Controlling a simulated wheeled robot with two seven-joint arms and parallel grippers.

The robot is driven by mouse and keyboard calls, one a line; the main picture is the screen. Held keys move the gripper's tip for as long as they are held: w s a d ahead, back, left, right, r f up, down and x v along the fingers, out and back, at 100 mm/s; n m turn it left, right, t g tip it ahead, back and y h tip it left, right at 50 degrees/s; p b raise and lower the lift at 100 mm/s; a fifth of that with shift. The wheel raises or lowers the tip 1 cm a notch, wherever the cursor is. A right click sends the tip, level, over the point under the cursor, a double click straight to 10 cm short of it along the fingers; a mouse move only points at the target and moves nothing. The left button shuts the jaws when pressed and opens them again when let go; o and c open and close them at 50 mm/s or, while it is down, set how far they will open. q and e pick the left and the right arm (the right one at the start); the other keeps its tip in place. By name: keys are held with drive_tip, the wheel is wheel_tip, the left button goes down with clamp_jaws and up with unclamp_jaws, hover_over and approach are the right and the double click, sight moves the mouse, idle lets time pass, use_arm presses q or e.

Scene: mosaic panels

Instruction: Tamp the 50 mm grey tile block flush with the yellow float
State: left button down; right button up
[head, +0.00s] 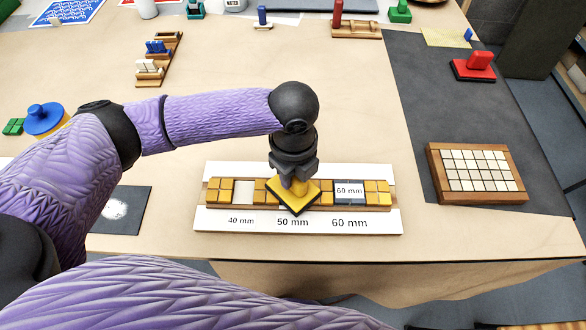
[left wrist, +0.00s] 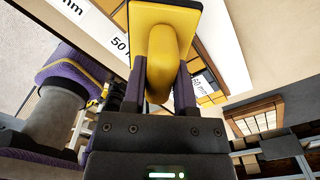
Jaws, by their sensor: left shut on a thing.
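My left gripper (head: 297,177) is shut on the handle of the yellow float (head: 296,201). The float is turned like a diamond over the middle of the mosaic panel (head: 385,218), above the "50 mm" label. Its handle also shows between the fingers in the left wrist view (left wrist: 163,62). The float hides the 50 mm place, so the 50 mm grey tile block cannot be seen. Whether the float touches the panel is unclear. A pale block (head: 243,192) sits above the "40 mm" label. The 60 mm place (head: 350,197) looks dark. My right gripper is out of view.
A wooden tray of pale tiles (head: 435,178) lies on the dark mat at the right. A red-handled block (head: 474,68) stands behind it. A blue-topped yellow round thing (head: 44,119) and wooden racks (head: 152,72) stand at the left. The table behind the panel is mostly clear.

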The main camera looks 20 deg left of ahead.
use_arm(q)
drive_tip(key=shift+s+f+p, duration=0.15)
drive_tip(key=shift+f+p, duration=0.1)
drive_tip(key=shift+p, duration=0.25)
idle(1.2)
idle(0.4)
wheel_tip(320, 180, up, 8)
drive_tip(key=p, duration=0.8)
drive_tip(key=shift+f+p, duration=0.2)
drive_tip(key=shift+p, duration=0.15)
drive_tip(key=shift+f, duration=0.15)
